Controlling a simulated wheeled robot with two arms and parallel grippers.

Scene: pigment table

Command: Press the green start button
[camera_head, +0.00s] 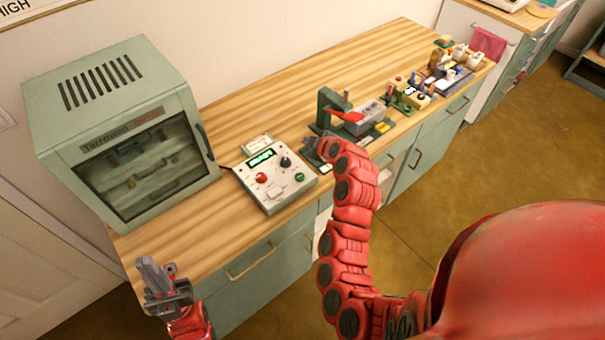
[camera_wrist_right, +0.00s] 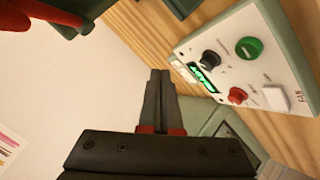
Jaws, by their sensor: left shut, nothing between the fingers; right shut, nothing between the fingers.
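The green start button (camera_wrist_right: 249,47) is a round green cap on the pale control box (camera_wrist_right: 225,28), and it also shows in the head view (camera_head: 299,177). The control box (camera_head: 250,192) stands on the wooden bench, right of the oven-like cabinet. My right gripper (camera_wrist_right: 160,76) is shut and empty. In the wrist view its fingertips are left of the box, apart from the button. In the head view the right arm's end is beyond the box's right side and its fingers are hard to make out. My left gripper (camera_head: 150,266) is shut and empty, off the bench's front-left edge.
The box also bears a red button (camera_wrist_right: 237,95), a black knob (camera_wrist_right: 210,60), a lit green display (camera_wrist_right: 202,77) and a white switch (camera_wrist_right: 272,97). A green cabinet (camera_head: 110,75) stands left. A green press (camera_head: 327,105) with a red lever stands right of the box.

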